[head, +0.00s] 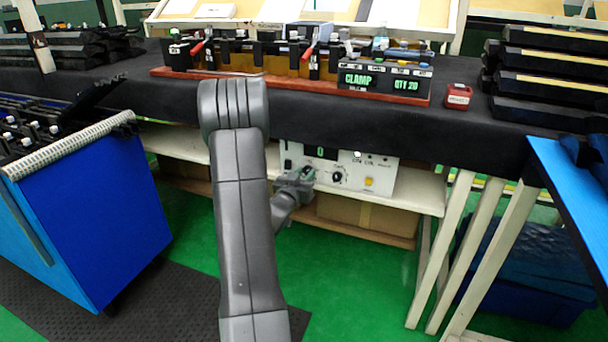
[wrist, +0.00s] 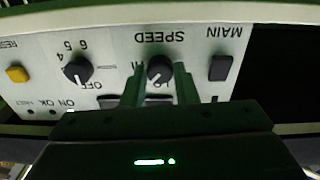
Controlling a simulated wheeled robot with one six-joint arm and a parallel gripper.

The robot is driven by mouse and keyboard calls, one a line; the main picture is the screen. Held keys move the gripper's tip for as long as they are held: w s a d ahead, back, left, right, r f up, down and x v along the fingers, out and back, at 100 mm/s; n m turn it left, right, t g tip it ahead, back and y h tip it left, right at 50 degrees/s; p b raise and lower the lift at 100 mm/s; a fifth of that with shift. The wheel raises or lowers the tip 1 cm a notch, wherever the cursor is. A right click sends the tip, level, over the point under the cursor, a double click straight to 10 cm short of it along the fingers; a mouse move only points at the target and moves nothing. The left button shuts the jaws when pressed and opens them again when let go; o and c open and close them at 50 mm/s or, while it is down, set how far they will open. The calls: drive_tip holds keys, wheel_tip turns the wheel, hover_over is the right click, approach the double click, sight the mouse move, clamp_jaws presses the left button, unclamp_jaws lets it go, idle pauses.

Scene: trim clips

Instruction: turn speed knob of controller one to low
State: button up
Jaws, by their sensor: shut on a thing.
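The controller (head: 383,175) is a white panel box on the shelf under the bench. In the wrist view its panel (wrist: 111,47) appears upside down. The speed knob (wrist: 159,69) is black and round with a white pointer mark, below the inverted SPEED label. My gripper (wrist: 158,80) has its two green fingers on either side of the speed knob, shut on it. The fingers partly cover the labels around the knob. In the head view my gripper (head: 308,174) reaches the controller's left part, and my arm hides some of the area beside it.
A second black knob (wrist: 77,71), a black MAIN switch (wrist: 221,67) and a yellow button (wrist: 17,74) sit on the same panel. The bench edge overhangs the controller. A blue cart (head: 95,220) stands left and a blue bin (head: 530,265) lower right.

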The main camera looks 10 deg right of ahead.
drive_tip(key=n+p, duration=0.1)
drive_tip(key=n, duration=0.3)
drive_tip(key=shift+n, duration=0.4)
drive_tip(key=shift+n+p, duration=0.55)
drive_tip(key=shift+n, duration=1.35)
drive_tip(key=o, duration=1)
drive_tip(key=p+v, duration=0.1)
drive_tip(key=v, duration=1.2)
drive_tip(key=shift+s+a+f+p, duration=0.1)
drive_tip(key=shift+s+p, duration=0.2)
drive_tip(key=shift+s, duration=0.05)
